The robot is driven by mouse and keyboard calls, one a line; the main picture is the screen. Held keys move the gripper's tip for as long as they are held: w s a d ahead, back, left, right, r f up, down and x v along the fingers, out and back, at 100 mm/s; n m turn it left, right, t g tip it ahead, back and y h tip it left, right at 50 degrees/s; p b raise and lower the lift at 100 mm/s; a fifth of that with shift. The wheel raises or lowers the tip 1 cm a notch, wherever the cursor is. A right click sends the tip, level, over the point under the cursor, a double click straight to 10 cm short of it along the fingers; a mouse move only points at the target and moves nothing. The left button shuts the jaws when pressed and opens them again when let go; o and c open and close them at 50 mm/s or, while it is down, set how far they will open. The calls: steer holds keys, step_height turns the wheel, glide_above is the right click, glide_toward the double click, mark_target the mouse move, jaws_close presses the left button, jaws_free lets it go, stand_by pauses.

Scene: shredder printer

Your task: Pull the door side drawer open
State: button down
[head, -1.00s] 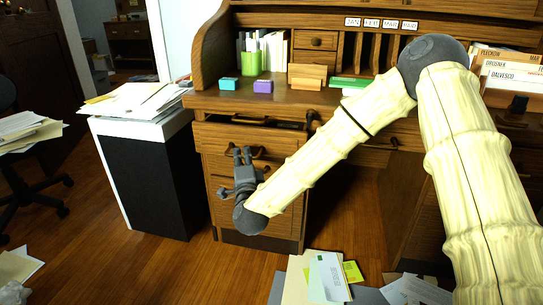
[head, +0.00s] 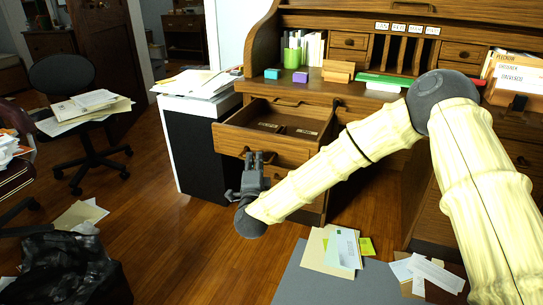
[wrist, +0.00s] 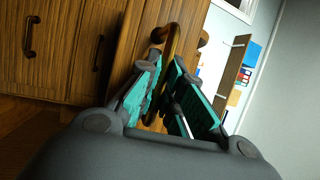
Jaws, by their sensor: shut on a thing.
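The door side drawer (head: 236,139) is a wooden drawer at the left end of the roll-top desk. It stands pulled out from the desk, and its inside shows from above. My gripper (head: 252,155) is at its front face in the head view. In the wrist view my gripper (wrist: 167,65) has its teal-padded fingers on both sides of the drawer's curved handle (wrist: 174,40), shut on it. The exact finger contact is partly hidden by the fingers.
A black and white cabinet (head: 197,150) topped with papers stands left of the drawer. Papers (head: 330,248) lie on the floor at front right. An office chair (head: 88,115) and a black bag (head: 70,268) are at left. Wooden floor between is clear.

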steer(key=shift+s+a, duration=0.3)
steer(key=shift+s, duration=0.45)
steer(key=c, duration=1.5)
jaws_free()
steer(key=shift+c, duration=0.2)
steer(key=s+f, duration=0.2)
steer(key=s, duration=0.9)
steer(key=shift+s+d, duration=0.35)
steer(key=shift+d, duration=0.05)
